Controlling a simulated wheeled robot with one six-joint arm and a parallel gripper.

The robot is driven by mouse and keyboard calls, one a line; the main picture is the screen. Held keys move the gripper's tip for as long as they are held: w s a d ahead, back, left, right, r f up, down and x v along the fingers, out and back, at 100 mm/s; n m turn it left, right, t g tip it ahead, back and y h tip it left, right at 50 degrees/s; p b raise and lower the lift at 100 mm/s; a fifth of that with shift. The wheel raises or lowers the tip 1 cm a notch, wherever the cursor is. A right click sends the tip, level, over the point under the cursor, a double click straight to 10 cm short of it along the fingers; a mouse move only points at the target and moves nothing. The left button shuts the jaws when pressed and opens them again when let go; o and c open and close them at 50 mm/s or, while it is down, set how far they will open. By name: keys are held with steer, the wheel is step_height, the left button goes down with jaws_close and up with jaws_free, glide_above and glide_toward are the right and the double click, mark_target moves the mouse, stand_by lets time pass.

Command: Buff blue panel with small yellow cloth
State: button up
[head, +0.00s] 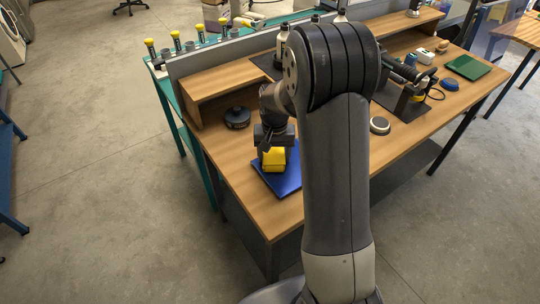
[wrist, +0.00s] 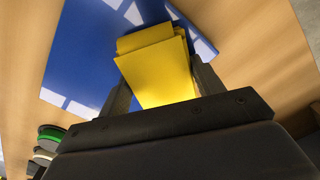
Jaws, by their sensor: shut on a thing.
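The blue panel (head: 287,184) lies flat near the left front of the wooden workbench. It also shows in the wrist view (wrist: 85,50), glossy with pale window reflections. A folded yellow cloth (head: 273,158) is over the panel, and it fills the middle of the wrist view (wrist: 160,75). My gripper (head: 273,142) is shut on the cloth, with a finger on each side of it in the wrist view. The cloth's lower edge is over the panel; I cannot tell whether it touches. My arm hides part of the bench to the right of the panel.
A dark round item (head: 237,117) stands left of my gripper, by a raised wooden shelf (head: 222,82). A round tin (head: 380,125) and a green panel (head: 468,67) are to the right. The bench around the tin has free room.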

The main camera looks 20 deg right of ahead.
mark_target(261, 169)
steer(key=shift+w+d+p, duration=0.2)
steer(key=shift+w+d, duration=0.55)
steer(key=shift+d, duration=1.65)
steer(key=shift+w+d+p, duration=0.2)
steer(key=shift+w+d, duration=0.5)
steer(key=shift+d, duration=1.65)
steer(key=shift+w+d+p, duration=0.2)
steer(key=shift+w+d, duration=0.55)
steer(key=shift+d, duration=1.65)
steer(key=shift+s+a+f+b, duration=0.1)
steer(key=shift+s+a+b, duration=0.15)
steer(key=shift+a, duration=0.6)
steer(key=shift+s+a+b, duration=0.15)
steer(key=shift+s+a, duration=0.05)
steer(key=shift+a, duration=0.6)
steer(key=shift+s+a+b, duration=0.2)
steer(key=shift+s+a, duration=0.5)
steer(key=shift+a, duration=1.35)
steer(key=shift+s+a+b, duration=0.2)
steer(key=shift+s+a, duration=0.45)
steer(key=shift+a, duration=1.35)
steer(key=shift+s+a+b, duration=0.2)
steer(key=shift+s+a, duration=0.5)
steer(key=shift+a, duration=1.35)
steer(key=shift+s+a, duration=0.3)
steer(key=shift+a, duration=0.55)
steer(key=shift+s+a, duration=0.25)
steer(key=shift+a, duration=0.6)
step_height(261, 169, up, 8)
steer(key=p, duration=0.5)
